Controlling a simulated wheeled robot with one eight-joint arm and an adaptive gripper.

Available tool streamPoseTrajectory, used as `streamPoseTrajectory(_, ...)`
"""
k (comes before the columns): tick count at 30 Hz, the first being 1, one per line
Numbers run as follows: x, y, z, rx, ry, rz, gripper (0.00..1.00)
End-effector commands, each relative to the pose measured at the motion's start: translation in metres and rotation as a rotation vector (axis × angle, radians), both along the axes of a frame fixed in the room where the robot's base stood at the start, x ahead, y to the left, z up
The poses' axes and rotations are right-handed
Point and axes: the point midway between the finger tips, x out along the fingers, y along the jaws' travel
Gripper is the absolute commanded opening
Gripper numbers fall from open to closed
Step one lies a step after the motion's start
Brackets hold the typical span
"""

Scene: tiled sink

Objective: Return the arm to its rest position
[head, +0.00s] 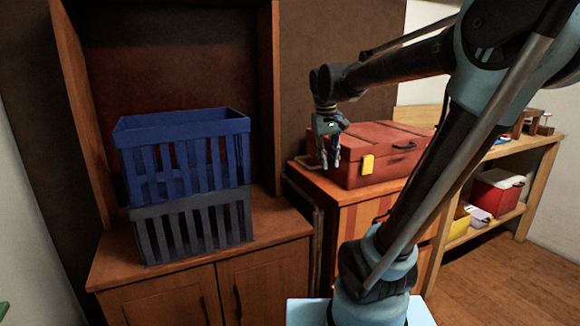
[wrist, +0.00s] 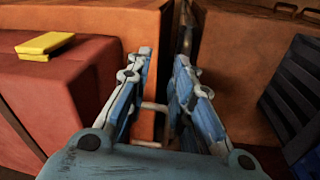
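My gripper (head: 329,152) hangs fingers down in the head view, at the left end of the red chest and in front of the dark wall. In the wrist view my gripper (wrist: 164,62) shows two blue-grey fingers standing apart with an empty gap between them. It is open and holds nothing. My arm reaches across the right half of the head view, bent at a high elbow. It hides part of the striped cabinet and shelf.
A blue crate (head: 184,170) sits on a grey crate (head: 165,233) on a wooden cabinet (head: 205,262). The red chest (head: 364,147), with a yellow tag (head: 368,164), rests on a striped cabinet (head: 350,220). A wooden shelf (head: 545,165) stands at right; floor (head: 510,280) before it is clear.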

Motion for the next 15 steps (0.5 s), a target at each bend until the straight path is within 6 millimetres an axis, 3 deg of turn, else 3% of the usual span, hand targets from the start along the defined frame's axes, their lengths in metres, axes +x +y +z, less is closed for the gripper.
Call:
streamPoseTrajectory(6, -0.057, -0.031, -0.044, 0.039, -0.025, -0.068, 0.21)
streamPoseTrajectory(15, -0.127, -0.056, -0.115, 0.088, -0.063, -0.160, 0.21)
